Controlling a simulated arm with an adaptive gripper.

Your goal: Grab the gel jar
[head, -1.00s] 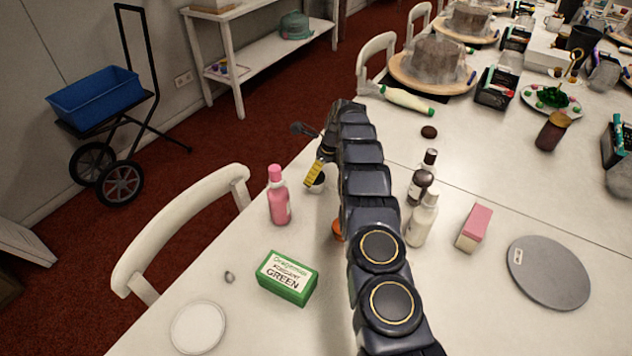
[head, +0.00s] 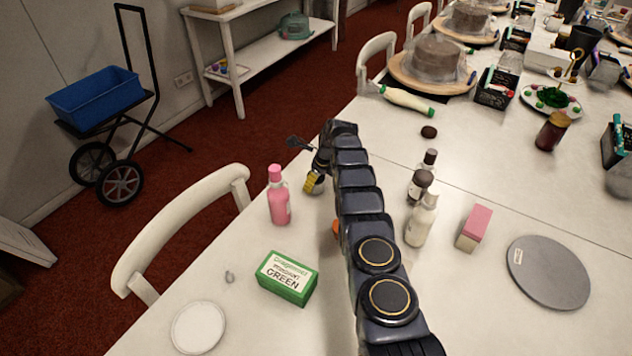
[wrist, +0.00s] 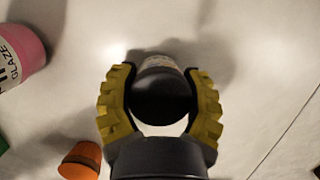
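The gel jar looks like a small jar with a dark lid (wrist: 160,98) and a pale label, seen in the wrist view. It is between the two yellow-and-black fingers of my gripper (wrist: 160,85), with its lid towards my palm. The fingers sit close along both sides of the lid; whether they press on it is not clear. In the head view my gripper (head: 315,184) is low over the table's left part, beyond the pink bottle, and largely hides the jar.
A pink bottle (head: 278,196) stands left of my gripper. An orange object (wrist: 81,160) lies nearby. A green box (head: 288,278) and white disc (head: 198,327) are at the front. White and dark-capped bottles (head: 421,219) stand right of my arm.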

